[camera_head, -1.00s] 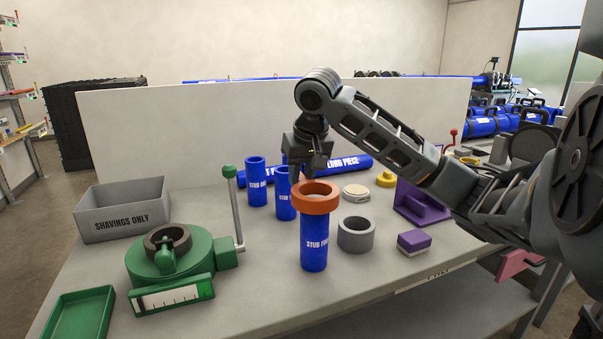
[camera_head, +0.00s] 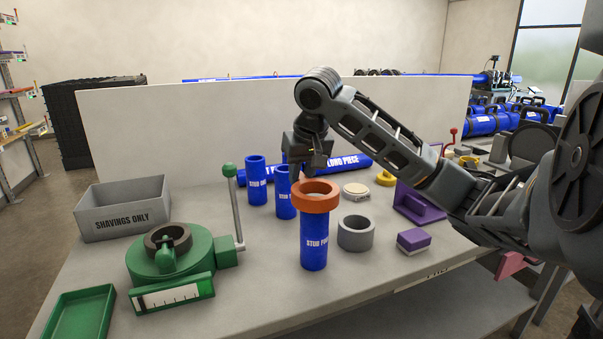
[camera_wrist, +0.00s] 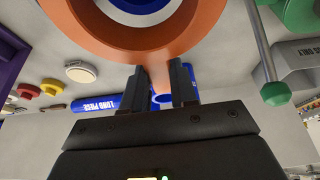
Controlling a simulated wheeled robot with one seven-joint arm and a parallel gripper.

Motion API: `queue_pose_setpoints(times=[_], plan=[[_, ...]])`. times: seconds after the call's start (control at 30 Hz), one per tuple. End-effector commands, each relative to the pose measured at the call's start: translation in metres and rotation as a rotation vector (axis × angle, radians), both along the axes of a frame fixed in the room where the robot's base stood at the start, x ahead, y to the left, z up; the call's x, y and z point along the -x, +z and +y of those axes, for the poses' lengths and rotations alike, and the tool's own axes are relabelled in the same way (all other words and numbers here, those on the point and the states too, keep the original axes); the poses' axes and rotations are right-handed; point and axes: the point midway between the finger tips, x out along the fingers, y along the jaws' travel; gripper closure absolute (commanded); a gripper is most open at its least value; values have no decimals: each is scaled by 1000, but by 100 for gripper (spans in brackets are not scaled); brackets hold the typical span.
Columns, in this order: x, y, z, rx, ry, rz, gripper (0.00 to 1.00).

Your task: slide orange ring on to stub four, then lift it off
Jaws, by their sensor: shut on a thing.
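The orange ring (camera_head: 316,205) is at the top of stub four (camera_head: 314,245), an upright blue pipe on the bench. The ring looks level, and no stub shows above its rim. How far the ring reaches down around the stub is hard to tell. My gripper (camera_head: 303,173) is shut on the far side of the ring. In the wrist view my fingers (camera_wrist: 160,78) grip the near edge of the ring (camera_wrist: 140,48), and a blue circle of the stub (camera_wrist: 138,16) shows inside its opening with a pale gap around it.
Two more blue stubs (camera_head: 257,182) stand behind left, and a long blue pipe (camera_head: 345,165) lies at the back. A grey ring (camera_head: 356,234) and a purple-and-white block (camera_head: 413,241) are at the right. A green tool (camera_head: 165,262) and grey bin (camera_head: 121,215) are at the left.

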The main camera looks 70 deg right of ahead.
Motion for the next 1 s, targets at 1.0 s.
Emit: queue_pose_setpoints(times=[1.0], plan=[[0, -13, 0, -1, 0, -1, 100]])
